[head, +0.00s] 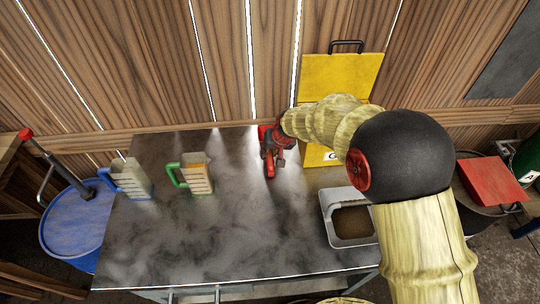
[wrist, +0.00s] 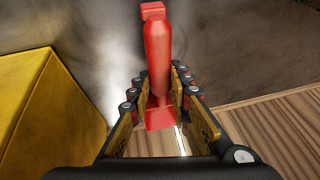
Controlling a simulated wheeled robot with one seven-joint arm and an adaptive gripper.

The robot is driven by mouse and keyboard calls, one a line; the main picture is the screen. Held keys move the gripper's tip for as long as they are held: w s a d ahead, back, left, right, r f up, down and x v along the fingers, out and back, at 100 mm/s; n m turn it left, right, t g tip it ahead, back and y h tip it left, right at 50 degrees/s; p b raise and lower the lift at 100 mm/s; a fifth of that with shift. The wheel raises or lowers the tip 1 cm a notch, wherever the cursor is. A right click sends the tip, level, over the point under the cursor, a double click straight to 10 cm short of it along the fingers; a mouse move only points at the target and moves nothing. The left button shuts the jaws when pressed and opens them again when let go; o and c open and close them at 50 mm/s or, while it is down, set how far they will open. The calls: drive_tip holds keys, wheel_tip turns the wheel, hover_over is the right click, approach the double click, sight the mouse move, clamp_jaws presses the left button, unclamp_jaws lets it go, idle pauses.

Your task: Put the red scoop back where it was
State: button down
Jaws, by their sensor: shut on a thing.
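The red scoop (wrist: 158,60) is between the two fingers of my gripper (wrist: 158,98) in the wrist view, and the fingers are shut on it. In the head view the red scoop (head: 269,160) shows at the end of my arm, over the back middle of the grey table (head: 240,235). My gripper (head: 277,145) is partly hidden there by my own arm. Whether the scoop touches the table top is hard to tell.
A yellow box (head: 340,75) with an open lid stands close right of my gripper. A grey bin (head: 330,225) with brown contents sits at front right. Two handled jugs (head: 133,180), (head: 197,178) stand at left. The table's front middle is clear. A wooden wall (head: 170,65) is behind.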

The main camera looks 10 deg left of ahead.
drive_tip(key=shift+f, duration=0.35)
drive_tip(key=shift+f, duration=0.2)
drive_tip(key=c, duration=1.6)
unclamp_jaws()
drive_tip(key=shift+c, duration=0.2)
drive_tip(key=shift+r, duration=0.1)
